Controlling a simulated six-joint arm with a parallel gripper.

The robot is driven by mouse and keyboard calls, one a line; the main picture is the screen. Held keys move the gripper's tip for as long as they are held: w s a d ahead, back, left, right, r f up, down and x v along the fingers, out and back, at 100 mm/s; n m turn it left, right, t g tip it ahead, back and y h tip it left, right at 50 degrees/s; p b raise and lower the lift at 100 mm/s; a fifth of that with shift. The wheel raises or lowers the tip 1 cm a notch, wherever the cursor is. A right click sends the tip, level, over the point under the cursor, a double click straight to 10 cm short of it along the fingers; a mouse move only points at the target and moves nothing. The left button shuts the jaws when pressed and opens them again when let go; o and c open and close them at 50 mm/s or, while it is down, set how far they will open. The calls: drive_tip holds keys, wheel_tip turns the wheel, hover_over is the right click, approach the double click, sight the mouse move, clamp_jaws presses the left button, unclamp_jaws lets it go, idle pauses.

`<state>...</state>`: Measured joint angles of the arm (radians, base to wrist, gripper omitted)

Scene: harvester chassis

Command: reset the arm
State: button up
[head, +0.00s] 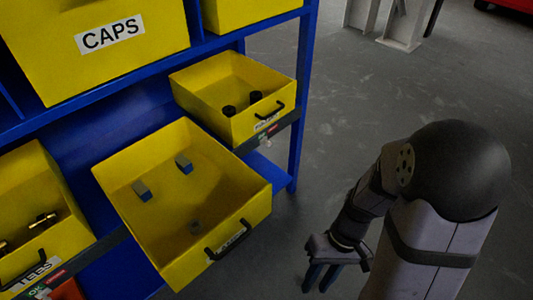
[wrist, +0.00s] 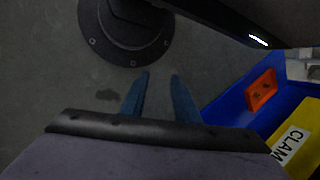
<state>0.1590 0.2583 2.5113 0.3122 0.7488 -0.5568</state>
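My gripper (head: 322,277) hangs low at the lower right in the head view, over the grey floor and to the right of the shelf. In the wrist view its two blue fingers (wrist: 160,95) stand apart with bare floor between them. It is open and holds nothing. My arm is folded downward beside my dark rounded joint. Nothing touches the fingers.
A blue shelf (head: 302,100) holds yellow bins. The large open bin (head: 150,225) contains small grey-blue blocks; a smaller bin (head: 190,82) contains dark round parts. A left bin (head: 20,175) holds brass-coloured fittings. The floor (head: 400,110) right of the shelf is clear.

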drive_tip(key=w+d+r+m+t+h, duration=0.1)
drive_tip(key=w+r+t+h, duration=0.15)
drive_tip(key=w, duration=0.35)
drive_tip(key=w+d+r+t+h, duration=0.1)
drive_tip(key=w+d+r+t, duration=0.1)
drive_tip(key=w+t, duration=0.25)
drive_tip(key=s+r+g+p, duration=0.1)
drive_tip(key=s+r+g, duration=0.25)
drive_tip(key=s, duration=0.25)
wheel_tip(320, 180, up, 30)
drive_tip(key=p, duration=3)
drive_tip(key=shift+a+p, duration=0.25)
drive_tip(key=shift+p, duration=0.1)
drive_tip(key=shift+y, duration=0.25)
wheel_tip(320, 180, down, 29)
drive_tip(key=b, duration=2.9)
drive_tip(key=shift+f, duration=0.15)
